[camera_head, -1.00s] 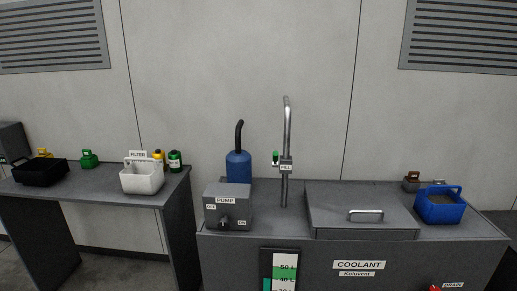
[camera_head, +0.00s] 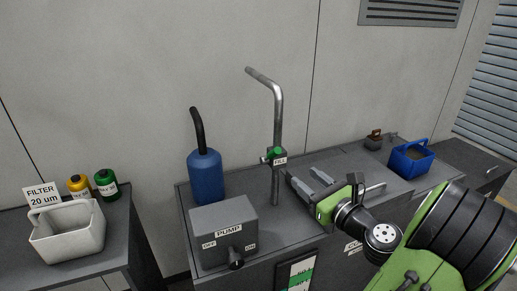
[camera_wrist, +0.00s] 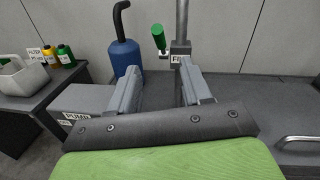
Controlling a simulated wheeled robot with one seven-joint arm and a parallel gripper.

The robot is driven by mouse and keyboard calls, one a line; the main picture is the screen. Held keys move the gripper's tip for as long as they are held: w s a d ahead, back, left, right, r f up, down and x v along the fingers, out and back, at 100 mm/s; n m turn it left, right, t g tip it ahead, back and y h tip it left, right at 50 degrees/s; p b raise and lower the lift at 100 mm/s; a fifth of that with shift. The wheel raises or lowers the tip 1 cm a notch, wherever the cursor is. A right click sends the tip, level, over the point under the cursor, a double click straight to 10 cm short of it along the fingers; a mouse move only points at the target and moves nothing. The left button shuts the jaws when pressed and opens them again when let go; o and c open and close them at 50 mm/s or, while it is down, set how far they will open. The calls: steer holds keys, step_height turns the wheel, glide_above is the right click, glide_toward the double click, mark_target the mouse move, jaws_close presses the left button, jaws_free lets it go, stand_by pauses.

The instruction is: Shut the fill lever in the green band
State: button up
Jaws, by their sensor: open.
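The fill lever (camera_head: 274,153) has a green grip and sits on the valve of the upright metal fill pipe (camera_head: 277,110), above a FILL label. In the wrist view the lever (camera_wrist: 158,37) points upward, slightly tilted, left of the pipe. My gripper (camera_head: 309,183) is open and empty, to the right of and below the lever in the head view. In the wrist view the lever shows beyond the gap between the fingers (camera_wrist: 160,72), not touching them. The level gauge (camera_head: 297,272) on the tank front shows green, but is cut off by the frame and its level cannot be read.
A grey pump box (camera_head: 223,232) with a knob and a blue bottle (camera_head: 205,178) with a black spout stand left of the pipe. A blue crate (camera_head: 411,160) stands right. A white filter bin (camera_head: 67,232) is on the left table. The air around the lever is clear.

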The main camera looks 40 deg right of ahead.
mark_target(274, 152)
steer(key=w, duration=0.5)
steer(key=w+d, duration=0.1)
steer(key=w, duration=0.4)
steer(key=w+d+p, duration=0.1)
steer(key=w, duration=0.4)
jaws_close()
